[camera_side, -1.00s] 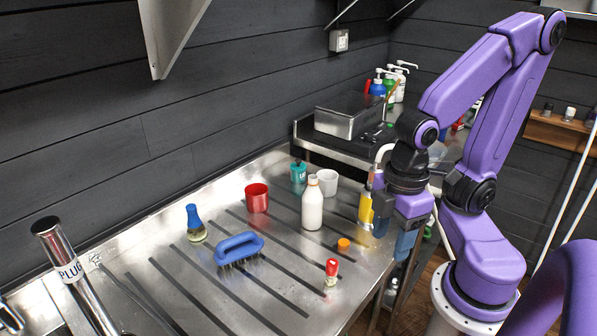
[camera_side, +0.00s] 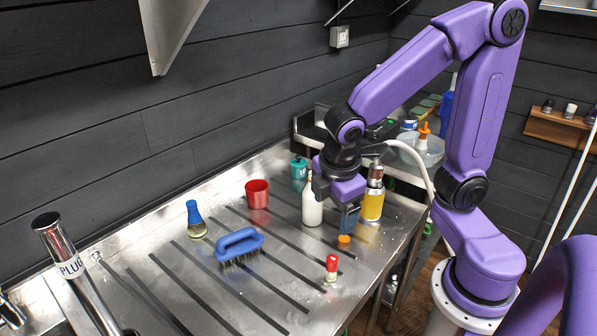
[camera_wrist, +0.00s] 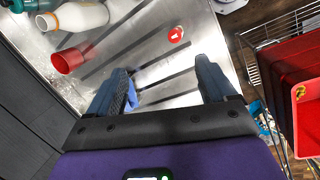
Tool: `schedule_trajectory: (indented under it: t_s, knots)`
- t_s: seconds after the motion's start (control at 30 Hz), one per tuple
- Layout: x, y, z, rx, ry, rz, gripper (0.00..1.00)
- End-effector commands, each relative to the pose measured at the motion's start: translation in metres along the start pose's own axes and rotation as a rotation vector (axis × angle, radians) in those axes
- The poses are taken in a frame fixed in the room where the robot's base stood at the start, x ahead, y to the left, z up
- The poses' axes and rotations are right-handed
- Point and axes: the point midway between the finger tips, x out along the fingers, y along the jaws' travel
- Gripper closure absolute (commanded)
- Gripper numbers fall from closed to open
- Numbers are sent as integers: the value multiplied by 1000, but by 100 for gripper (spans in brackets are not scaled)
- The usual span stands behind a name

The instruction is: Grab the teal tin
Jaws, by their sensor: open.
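The teal tin (camera_side: 299,169) stands upright at the back of the steel drainboard, just right of the red cup (camera_side: 257,194) and behind the white bottle (camera_side: 312,203). A teal thing at the top left corner of the wrist view (camera_wrist: 28,4), cut by the edge, looks like the tin. My gripper (camera_side: 336,212) is above the drainboard, right of the white bottle and in front and right of the tin. It is open and empty, with its two fingers (camera_wrist: 162,80) spread apart in the wrist view.
The white bottle stands between my gripper and the tin. A yellow bottle (camera_side: 372,204) and an orange cap (camera_side: 344,240) are close on the right. A red-topped shaker (camera_side: 332,267), a blue brush (camera_side: 239,245) and a blue-topped bottle (camera_side: 195,219) stand nearer the front and left.

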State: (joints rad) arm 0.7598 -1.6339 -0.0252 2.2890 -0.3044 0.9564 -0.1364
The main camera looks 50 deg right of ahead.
Motion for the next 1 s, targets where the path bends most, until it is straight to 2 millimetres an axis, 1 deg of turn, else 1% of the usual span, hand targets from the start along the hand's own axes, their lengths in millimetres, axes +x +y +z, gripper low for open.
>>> schedule_trajectory:
  t_s: [0.03, 0.07, 0.1, 0.17, 0.2, 0.23, 0.3, 0.37, 0.4, 0.47, 0.5, 0.6, 0.67, 0.7, 0.8, 0.9, 1.0]
  knots:
    - [7, 22, -7, -16, -39, 30, 16]
    - [11, 35, -10, -30, -62, 50, 16]
    - [16, 52, -13, -47, -92, 75, 16]
    - [24, 78, -17, -75, -141, 108, 16]
    - [30, 95, -18, -95, -174, 129, 16]
    - [35, 108, -19, -110, -199, 144, 16]
    - [46, 138, -20, -145, -260, 174, 16]
    - [57, 163, -18, -176, -315, 195, 16]
    - [64, 180, -16, -197, -351, 208, 16]
    - [76, 204, -11, -230, -406, 224, 16]
    - [84, 220, -7, -253, -444, 231, 16]
    - [106, 257, 6, -312, -540, 243, 16]
    - [120, 278, 16, -347, -597, 246, 16]
    - [129, 291, 23, -372, -635, 246, 16]
    - [153, 320, 44, -436, -730, 237, 16]
    - [176, 343, 66, -497, -813, 224, 16]
    - [194, 358, 85, -548, -880, 208, 16]
